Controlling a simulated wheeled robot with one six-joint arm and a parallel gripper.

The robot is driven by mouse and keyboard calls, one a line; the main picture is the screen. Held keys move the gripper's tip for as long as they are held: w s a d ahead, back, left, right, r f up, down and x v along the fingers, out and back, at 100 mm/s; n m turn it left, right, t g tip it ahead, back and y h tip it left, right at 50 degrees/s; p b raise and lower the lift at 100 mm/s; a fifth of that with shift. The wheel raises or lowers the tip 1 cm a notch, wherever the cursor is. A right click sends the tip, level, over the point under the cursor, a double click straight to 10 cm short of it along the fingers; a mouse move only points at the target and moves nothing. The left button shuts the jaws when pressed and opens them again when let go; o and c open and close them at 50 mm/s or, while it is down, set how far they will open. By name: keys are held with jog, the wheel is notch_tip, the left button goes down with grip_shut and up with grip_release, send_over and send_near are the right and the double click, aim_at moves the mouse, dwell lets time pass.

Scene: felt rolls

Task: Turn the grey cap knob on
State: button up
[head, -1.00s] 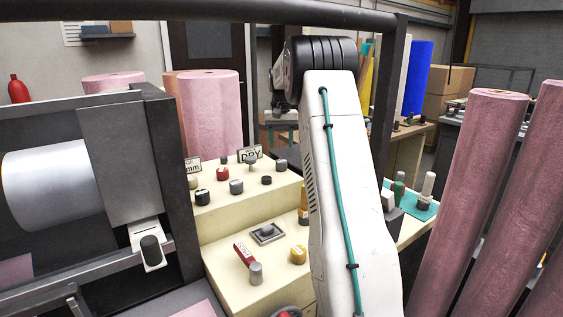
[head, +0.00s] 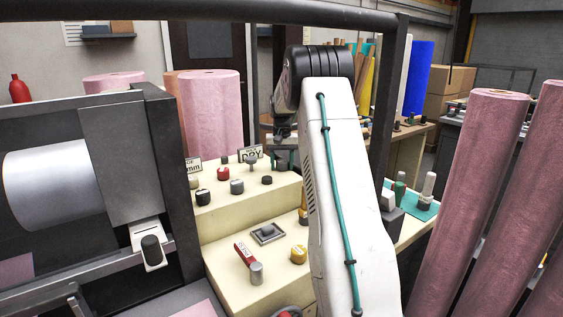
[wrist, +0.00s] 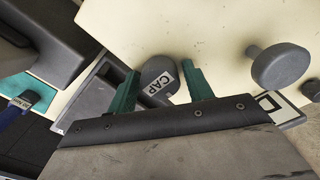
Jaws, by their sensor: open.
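The grey cap knob (wrist: 155,76) shows in the wrist view, with a white label reading CAP on it. My gripper (wrist: 160,68) is open, with one teal finger on each side of the knob. I cannot tell whether either finger touches it. In the head view my gripper (head: 284,159) is low over the right end of the cream console's upper step, and it largely hides the cap knob there.
The cream console (head: 225,215) carries several other knobs, including a red one (head: 223,174) and a yellow one (head: 299,254). A round grey knob (wrist: 280,66) stands to the right in the wrist view. Pink felt rolls (head: 490,150) stand at the right.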

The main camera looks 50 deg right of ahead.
jog(key=c, duration=0.9)
jog(key=m, duration=0.5)
jog(key=shift+m, duration=0.4)
jog(key=shift+c, duration=0.2)
jog(key=m, duration=0.3)
jog(key=shift+m, duration=0.3)
jog(key=shift+m, duration=0.3)
jog(key=m, duration=0.4)
jog(key=shift+f+m, duration=0.1)
jog(key=shift+m, duration=0.2)
jog(key=m, duration=0.3)
jog(key=shift+m, duration=0.3)
jog(key=o, duration=1)
